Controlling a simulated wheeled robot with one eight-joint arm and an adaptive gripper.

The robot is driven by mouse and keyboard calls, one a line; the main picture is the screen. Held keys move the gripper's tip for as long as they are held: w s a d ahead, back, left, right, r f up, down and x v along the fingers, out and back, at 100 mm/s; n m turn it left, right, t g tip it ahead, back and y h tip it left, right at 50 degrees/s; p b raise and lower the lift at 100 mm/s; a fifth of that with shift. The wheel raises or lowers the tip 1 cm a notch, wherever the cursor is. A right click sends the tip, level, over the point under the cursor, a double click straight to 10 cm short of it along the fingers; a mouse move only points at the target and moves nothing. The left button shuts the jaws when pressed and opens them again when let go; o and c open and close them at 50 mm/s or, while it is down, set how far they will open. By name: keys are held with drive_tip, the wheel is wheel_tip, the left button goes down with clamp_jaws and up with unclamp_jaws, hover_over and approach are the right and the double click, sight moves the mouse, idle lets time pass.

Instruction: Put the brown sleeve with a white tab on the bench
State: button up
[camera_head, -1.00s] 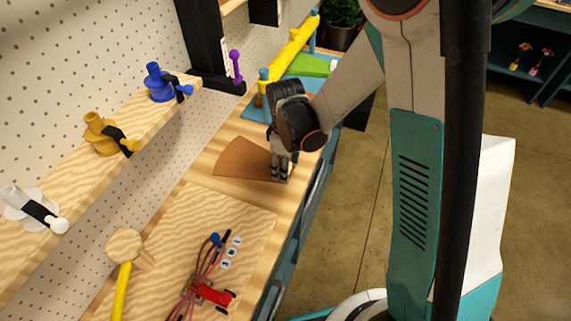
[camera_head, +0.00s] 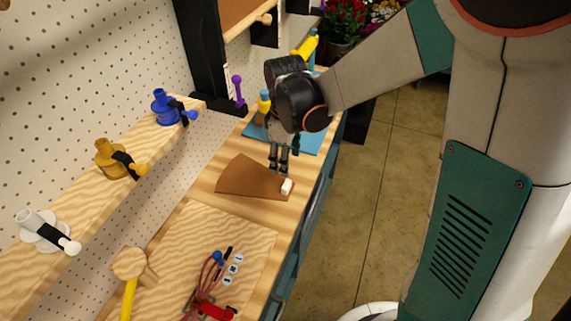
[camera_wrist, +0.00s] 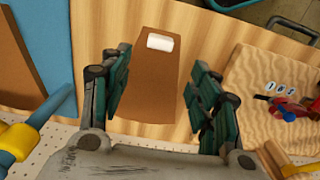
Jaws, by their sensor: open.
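The brown sleeve (camera_head: 247,176) lies flat on the wooden bench (camera_head: 268,211), with its white tab (camera_head: 286,186) at the edge toward the bench's front. In the wrist view the sleeve (camera_wrist: 150,80) lies between and beyond my open fingers, and its white tab (camera_wrist: 160,42) faces up near the top. My gripper (camera_head: 279,172) is open and empty, above the sleeve's far side in the head view. The wrist view shows both fingers of my gripper (camera_wrist: 160,95) apart with nothing between them.
A blue mat (camera_head: 307,143) and a yellow roller (camera_head: 306,47) are beyond. Blue (camera_head: 165,107), ochre (camera_head: 112,160) and white (camera_head: 35,226) holders stand on the left shelf.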

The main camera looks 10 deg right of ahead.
drive_tip(key=s+d+r+m+t, duration=0.3)
drive_tip(key=s+d+r+m, duration=0.1)
drive_tip(key=s+r, duration=0.3)
drive_tip(key=s+d+r+m+t, duration=0.4)
drive_tip(key=s+r+m, duration=0.3)
drive_tip(key=s, duration=0.1)
drive_tip(key=shift+s+d+r, duration=0.3)
